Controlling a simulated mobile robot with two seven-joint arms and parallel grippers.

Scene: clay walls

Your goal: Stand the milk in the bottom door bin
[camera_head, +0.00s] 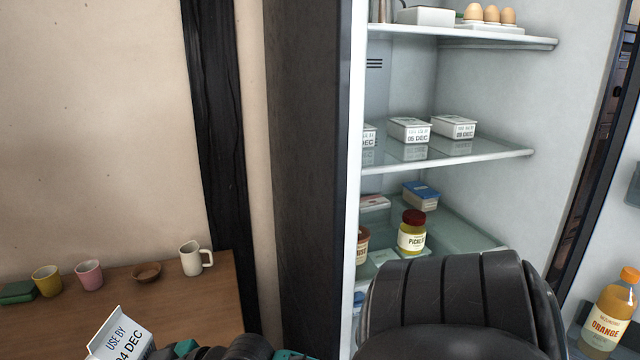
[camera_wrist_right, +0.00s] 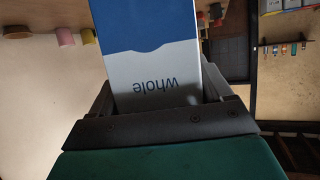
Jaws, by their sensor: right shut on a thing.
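The milk carton is blue and white with "whole" printed on it, and it shows in the right wrist view (camera_wrist_right: 150,62). My right gripper (camera_wrist_right: 158,88) is shut on it, one finger on each side. At the lower left of the head view, a white carton top (camera_head: 122,338) reading "USE BY 04 DEC" rises into the frame, likely the same milk. It is well left of the open fridge. At the right edge, an orange juice bottle (camera_head: 610,312) stands at the fridge door (camera_head: 622,225); the bottom door bin is not clearly seen. My left gripper is not in view.
Fridge shelves hold eggs (camera_head: 490,14), white dated tubs (camera_head: 409,130), a pickle jar (camera_head: 412,232) and a blue-lidded tub (camera_head: 421,196). A wooden table (camera_head: 190,300) at left carries a white mug (camera_head: 191,259), cups and a bowl. My dark arm link covers the fridge's lower part.

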